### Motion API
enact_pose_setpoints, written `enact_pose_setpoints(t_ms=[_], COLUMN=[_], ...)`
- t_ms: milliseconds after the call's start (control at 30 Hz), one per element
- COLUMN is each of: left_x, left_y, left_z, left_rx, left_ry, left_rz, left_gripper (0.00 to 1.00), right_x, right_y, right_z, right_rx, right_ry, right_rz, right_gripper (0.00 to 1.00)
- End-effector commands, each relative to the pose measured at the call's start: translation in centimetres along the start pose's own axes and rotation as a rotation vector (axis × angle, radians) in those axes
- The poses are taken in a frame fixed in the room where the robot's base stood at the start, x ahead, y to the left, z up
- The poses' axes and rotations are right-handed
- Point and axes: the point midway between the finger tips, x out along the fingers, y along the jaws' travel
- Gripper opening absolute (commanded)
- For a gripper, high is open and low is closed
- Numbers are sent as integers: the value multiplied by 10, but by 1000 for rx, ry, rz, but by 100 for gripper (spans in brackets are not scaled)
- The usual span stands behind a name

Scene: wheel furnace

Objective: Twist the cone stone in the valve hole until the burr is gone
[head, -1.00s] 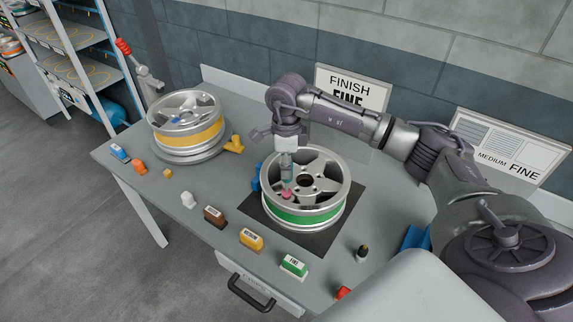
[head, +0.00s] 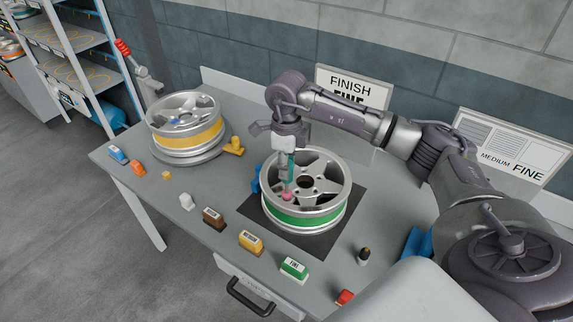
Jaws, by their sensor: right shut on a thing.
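The wheel with the green band (head: 303,221) lies flat on a dark mat (head: 333,232) on the grey bench. My right gripper (head: 287,181) points down over the left part of this wheel's face. It is shut on the cone stone (head: 287,195), which shows as a small pink piece at the wheel's rim side. The stone's tip and the valve hole are too small and covered to make out, and I cannot tell whether a burr is there. My left gripper is not in view.
A yellow-banded wheel (head: 183,134) sits on a round stand at the left. Several labelled blocks, such as the green one (head: 294,268), line the front of the bench. A dark-tipped piece (head: 363,256) stands right of the mat. A wall is behind.

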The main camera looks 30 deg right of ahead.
Motion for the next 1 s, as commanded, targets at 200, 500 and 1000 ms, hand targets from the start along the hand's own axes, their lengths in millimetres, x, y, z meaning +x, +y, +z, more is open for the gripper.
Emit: enact_pose_setpoints(t_ms=[200,500,1000], left_x=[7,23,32], left_y=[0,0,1], left_z=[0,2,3], left_rx=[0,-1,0], left_ry=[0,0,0], left_rz=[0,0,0], left_gripper=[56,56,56], right_x=[3,4,2], right_y=[0,0,1], right_z=[-1,-1,-1], right_rx=[-51,-324,-489], right_ry=[2,3,4], right_rz=[0,0,3], right_gripper=[0,0,0])
